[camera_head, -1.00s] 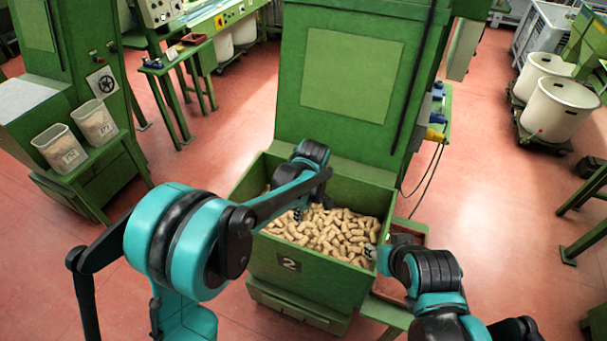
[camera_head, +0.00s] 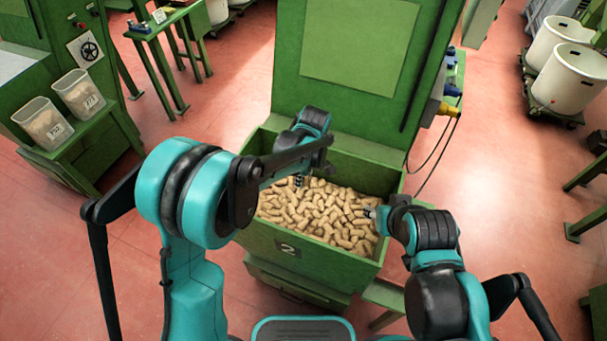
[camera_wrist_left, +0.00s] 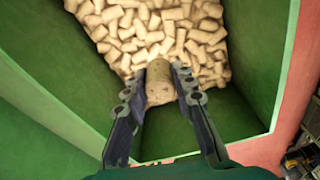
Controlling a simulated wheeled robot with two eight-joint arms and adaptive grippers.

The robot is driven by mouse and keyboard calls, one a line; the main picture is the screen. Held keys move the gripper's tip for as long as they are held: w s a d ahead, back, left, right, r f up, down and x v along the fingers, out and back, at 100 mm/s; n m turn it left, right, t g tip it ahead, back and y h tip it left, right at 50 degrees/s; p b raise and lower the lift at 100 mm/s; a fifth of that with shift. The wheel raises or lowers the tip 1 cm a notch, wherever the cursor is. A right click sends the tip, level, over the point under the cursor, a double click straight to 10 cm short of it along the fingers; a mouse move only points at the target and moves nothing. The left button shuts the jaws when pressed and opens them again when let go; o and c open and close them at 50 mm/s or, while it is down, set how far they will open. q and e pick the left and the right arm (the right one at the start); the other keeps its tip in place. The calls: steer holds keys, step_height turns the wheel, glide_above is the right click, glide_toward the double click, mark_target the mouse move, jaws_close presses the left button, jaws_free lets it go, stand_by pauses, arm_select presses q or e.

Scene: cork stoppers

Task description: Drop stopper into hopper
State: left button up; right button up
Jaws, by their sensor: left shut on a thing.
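The green hopper (camera_head: 262,243), marked 2, stands in the middle of the head view, filled with a heap of tan cork stoppers (camera_head: 318,215). My left gripper (camera_head: 299,183) is over the hopper, largely hidden by its own wrist in the head view. In the left wrist view, my left gripper (camera_wrist_left: 158,84) is shut on one cork stopper (camera_wrist_left: 158,86), held between its two fingers above the heap. My right gripper (camera_head: 371,212) is at the hopper's right side, near the heap. It is too small and partly hidden to tell whether it is open.
A green machine panel (camera_head: 360,45) rises behind the hopper. Two labelled clear bins (camera_head: 43,122) stand on a green ledge at the left. White tubs (camera_head: 560,78) stand on a dolly at the upper right.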

mark_target(307, 181)
arm_select(q)
steer(key=shift+f, duration=0.7)
steer(key=o, duration=0.8)
steer(key=shift+r, duration=0.1)
step_height(307, 181, up, 12)
steer(key=d, duration=0.1)
steer(key=shift+s, duration=0.45)
